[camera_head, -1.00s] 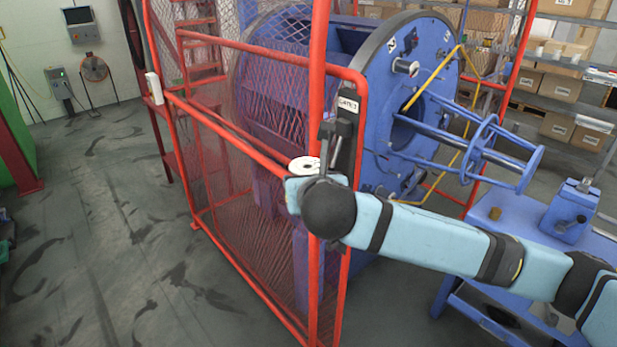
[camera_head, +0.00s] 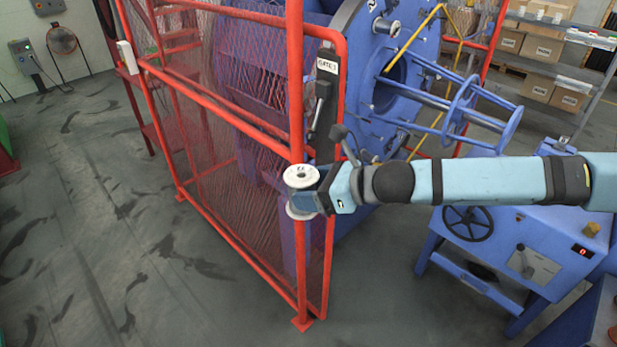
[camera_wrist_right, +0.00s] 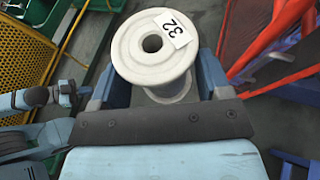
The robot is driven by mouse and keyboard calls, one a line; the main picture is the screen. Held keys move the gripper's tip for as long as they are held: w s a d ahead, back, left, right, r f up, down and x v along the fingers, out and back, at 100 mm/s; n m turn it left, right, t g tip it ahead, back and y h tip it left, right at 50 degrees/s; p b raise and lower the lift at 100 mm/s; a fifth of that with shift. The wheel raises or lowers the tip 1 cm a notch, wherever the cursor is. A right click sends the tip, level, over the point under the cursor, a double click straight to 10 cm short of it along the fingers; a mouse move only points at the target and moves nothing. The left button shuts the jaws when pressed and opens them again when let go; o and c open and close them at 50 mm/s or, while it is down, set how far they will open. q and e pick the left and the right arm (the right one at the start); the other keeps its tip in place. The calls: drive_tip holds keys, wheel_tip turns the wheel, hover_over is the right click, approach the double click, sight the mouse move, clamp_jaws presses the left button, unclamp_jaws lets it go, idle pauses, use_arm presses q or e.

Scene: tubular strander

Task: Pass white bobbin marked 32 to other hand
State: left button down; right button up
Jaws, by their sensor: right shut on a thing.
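The white bobbin marked 32 (camera_head: 301,174) is upright in the head view, in front of the red post of the guard. My right gripper (camera_head: 306,193) is shut on it around its middle, between the two flanges. In the right wrist view the bobbin (camera_wrist_right: 140,62) is between the two blue fingers of my right gripper (camera_wrist_right: 163,82), and its label with 32 faces the camera. The fingers hide part of its core. My left gripper is not seen in the head view.
The red mesh guard (camera_head: 297,80) with its gate stands close behind the bobbin. The blue strander (camera_head: 395,75) is behind it. A blue control stand (camera_head: 515,245) is at the right, below my arm. The floor (camera_head: 120,240) at left is open.

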drive_tip(key=shift+s+d+f+n+g+y, duration=0.15)
drive_tip(key=shift+d+f+n+g+y, duration=0.15)
drive_tip(key=shift+f+n+g, duration=0.35)
drive_tip(key=shift+s+d+f+n+g+y, duration=0.15)
drive_tip(key=shift+d+f+n+g, duration=0.2)
drive_tip(key=shift+n+g, duration=0.55)
drive_tip(key=shift+s+d+f+n+g+y, duration=0.1)
drive_tip(key=shift+d+f+n+g+y, duration=0.15)
drive_tip(key=shift+f+n+g, duration=0.55)
